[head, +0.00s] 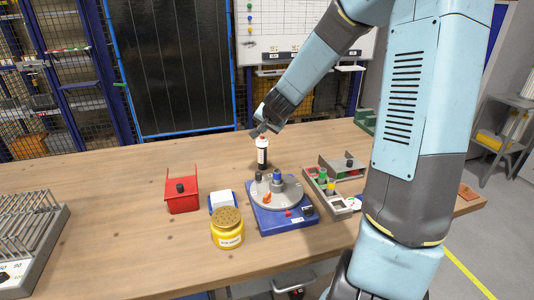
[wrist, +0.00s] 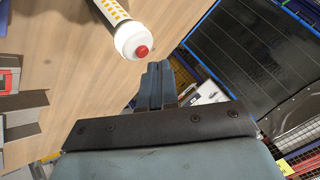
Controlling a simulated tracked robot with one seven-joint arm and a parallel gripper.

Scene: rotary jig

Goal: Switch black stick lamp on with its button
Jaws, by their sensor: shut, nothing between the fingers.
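The black stick lamp (head: 263,158) stands upright on the wooden table, behind the blue rotary jig. It has a black body, a pale panel and a white top. In the wrist view, its white end (wrist: 128,38) carries a round red button (wrist: 142,51), and a panel with yellow dots (wrist: 108,11) shows on its side. My gripper (head: 257,132) is at the height of the lamp's top, very close to it. In the wrist view, the shut, empty fingers (wrist: 159,68) lie just beside the button, with a small gap in the picture. I cannot tell the depth of this gap.
The blue rotary jig (head: 281,220) stands in front of the lamp. A yellow jar (head: 228,237), a red holder (head: 182,203) and a white-and-blue block (head: 222,207) stand to the left. A grey tray (head: 342,207) is at the right. The table left of the lamp is clear.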

